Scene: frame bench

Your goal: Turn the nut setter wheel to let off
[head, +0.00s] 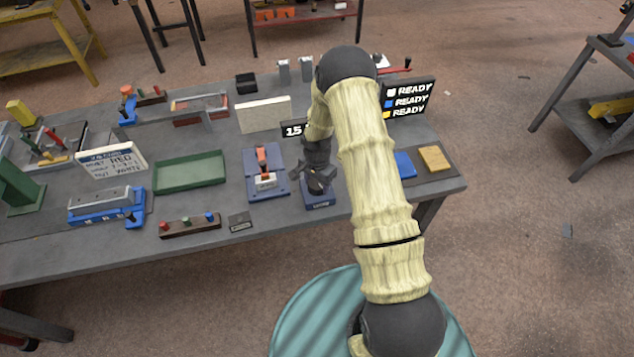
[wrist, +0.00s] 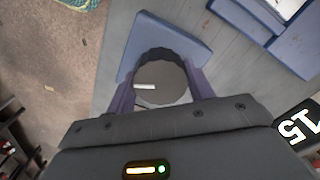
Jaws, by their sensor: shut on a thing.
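The nut setter wheel is a dark round knob with a scalloped edge and a pale mark on its face, seen in the wrist view (wrist: 160,80). It sits on a blue-purple base (wrist: 188,40), which also shows in the head view (head: 318,201). My gripper (wrist: 160,88) is shut on the wheel, one finger on each side of its rim. In the head view my gripper (head: 318,178) covers most of the wheel. A small dark display (head: 293,130) reads 15 behind the gripper.
Left of the wheel stands a blue fixture (head: 267,188) with a red lever. A READY board (head: 408,98) stands behind my arm at the right. The bench front edge is close to the wheel base.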

